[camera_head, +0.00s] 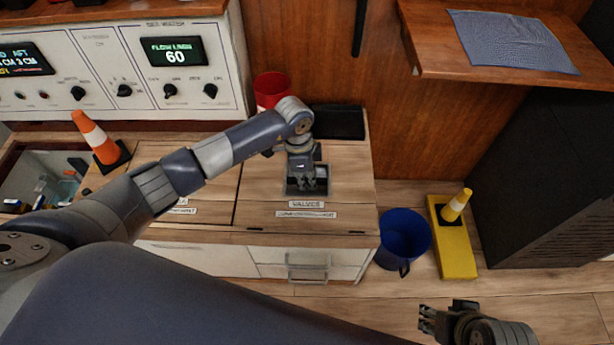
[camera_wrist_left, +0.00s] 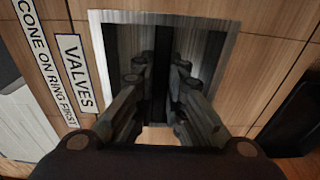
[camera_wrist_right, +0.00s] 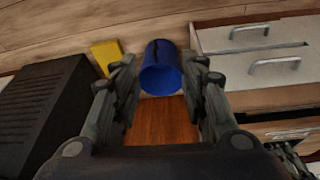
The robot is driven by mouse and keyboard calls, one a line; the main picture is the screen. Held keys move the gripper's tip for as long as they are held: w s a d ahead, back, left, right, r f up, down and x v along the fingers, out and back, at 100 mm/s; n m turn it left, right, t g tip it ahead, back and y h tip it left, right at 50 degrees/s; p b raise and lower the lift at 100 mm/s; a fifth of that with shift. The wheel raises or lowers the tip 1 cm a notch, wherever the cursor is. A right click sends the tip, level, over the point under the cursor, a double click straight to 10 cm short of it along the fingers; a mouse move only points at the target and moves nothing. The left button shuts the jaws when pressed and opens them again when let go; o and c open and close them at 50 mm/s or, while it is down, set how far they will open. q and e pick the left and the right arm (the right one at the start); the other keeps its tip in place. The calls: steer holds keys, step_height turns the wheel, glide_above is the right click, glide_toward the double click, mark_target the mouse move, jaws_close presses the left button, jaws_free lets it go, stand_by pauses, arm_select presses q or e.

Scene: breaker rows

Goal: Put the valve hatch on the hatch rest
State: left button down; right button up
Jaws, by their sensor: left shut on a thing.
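The valve hatch (camera_head: 345,180) is a wooden panel on the counter top, with a "VALVES" label and a metal-rimmed recessed grip. It looks flush with the counter. In the head view my left gripper (camera_head: 308,188) points down into the recess. In the left wrist view my left gripper (camera_wrist_left: 158,95) is shut on the dark bar inside the recess of the valve hatch (camera_wrist_left: 220,20). My right gripper (camera_head: 432,318) is open and empty at the lower right; its spread fingers show in the right wrist view (camera_wrist_right: 162,85). I cannot tell which thing is the hatch rest.
An orange-white cone (camera_head: 96,138) stands left of the hatch, near an open compartment (camera_head: 45,175). A red container (camera_head: 271,90) and a black object (camera_head: 338,122) are behind. A blue bucket (camera_head: 403,238) and a yellow block (camera_head: 456,250) with a small cone stand on the floor right.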

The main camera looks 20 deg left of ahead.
arm_select(q)
steer(key=shift+w+r, duration=0.1)
steer(key=shift+r, duration=0.05)
steer(key=c, duration=2.1)
jaws_free()
steer(key=shift+f, duration=0.2)
steer(key=o, duration=0.4)
steer(key=shift+o, duration=0.2)
steer(key=shift+r, duration=0.25)
steer(key=shift+a+r, duration=0.1)
steer(key=shift+r, duration=0.25)
step_height(320, 180, up, 11)
steer(key=a+p, duration=0.1)
steer(key=p, duration=0.2)
steer(key=shift+s, duration=0.3)
arm_select(e)
steer(key=s+x, duration=0.2)
steer(key=x, duration=0.8)
steer(key=shift+f+g, duration=0.3)
steer(key=shift+f, duration=0.3)
arm_select(q)
steer(key=shift+a, duration=0.1)
arm_select(e)
steer(key=shift+w+a, duration=0.1)
